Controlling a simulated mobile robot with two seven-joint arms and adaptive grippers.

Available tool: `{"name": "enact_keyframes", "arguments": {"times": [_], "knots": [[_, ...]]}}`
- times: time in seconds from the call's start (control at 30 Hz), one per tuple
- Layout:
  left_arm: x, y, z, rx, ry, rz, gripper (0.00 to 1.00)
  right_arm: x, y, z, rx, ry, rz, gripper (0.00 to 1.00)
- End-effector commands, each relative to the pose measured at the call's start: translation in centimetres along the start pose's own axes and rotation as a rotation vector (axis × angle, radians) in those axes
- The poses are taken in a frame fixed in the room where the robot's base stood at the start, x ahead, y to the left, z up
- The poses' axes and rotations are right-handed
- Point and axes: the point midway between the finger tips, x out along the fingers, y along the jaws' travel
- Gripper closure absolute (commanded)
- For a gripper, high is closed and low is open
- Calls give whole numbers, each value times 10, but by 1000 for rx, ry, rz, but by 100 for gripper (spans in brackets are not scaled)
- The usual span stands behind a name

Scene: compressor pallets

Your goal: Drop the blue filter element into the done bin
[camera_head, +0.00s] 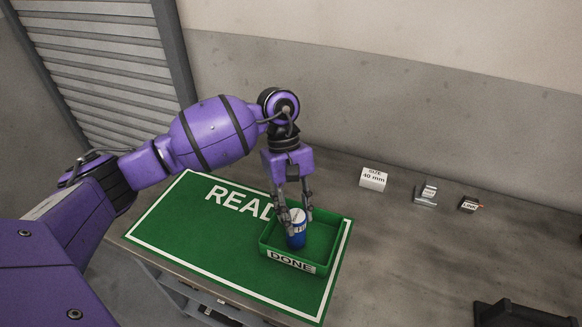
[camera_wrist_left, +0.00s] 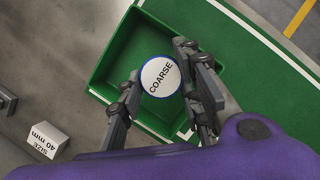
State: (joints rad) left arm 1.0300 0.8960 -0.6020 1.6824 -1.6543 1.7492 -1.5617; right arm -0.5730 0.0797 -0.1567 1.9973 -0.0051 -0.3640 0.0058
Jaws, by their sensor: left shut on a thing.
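The blue filter element (camera_head: 296,236) is a small upright cylinder with a pale top. In the left wrist view its round white top (camera_wrist_left: 160,77) reads COARSE. My left gripper (camera_head: 294,213) points down and is shut on it, a finger on either side. The green done bin (camera_head: 292,264), labelled DONE on its front, lies beneath and around the filter in both views; its wall also shows in the left wrist view (camera_wrist_left: 107,50). I cannot tell whether the filter touches the bin floor. My right gripper is not in view.
The bin stands on a green mat (camera_head: 190,225) with a white border on the table. A white 40 mm size box (camera_head: 373,179) and small items, one a metal block (camera_head: 427,192) and one a dark block (camera_head: 469,204), stand toward the wall.

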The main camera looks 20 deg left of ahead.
Motion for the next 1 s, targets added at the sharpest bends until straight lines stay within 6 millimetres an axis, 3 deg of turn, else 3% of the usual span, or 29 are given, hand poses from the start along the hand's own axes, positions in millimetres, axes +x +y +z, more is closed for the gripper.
{"name": "enact_keyframes", "arguments": {"times": [0.1,0.13,0.27,0.67,1.0], "knots": [[-3,1,0,3,3,3,100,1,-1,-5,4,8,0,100],[-3,1,0,3,3,3,64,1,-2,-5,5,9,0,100],[-3,1,0,3,3,3,46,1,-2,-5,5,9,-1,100],[-8,2,0,3,4,3,45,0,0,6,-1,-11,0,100],[-73,2,0,3,6,5,45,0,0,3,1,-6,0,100]]}}
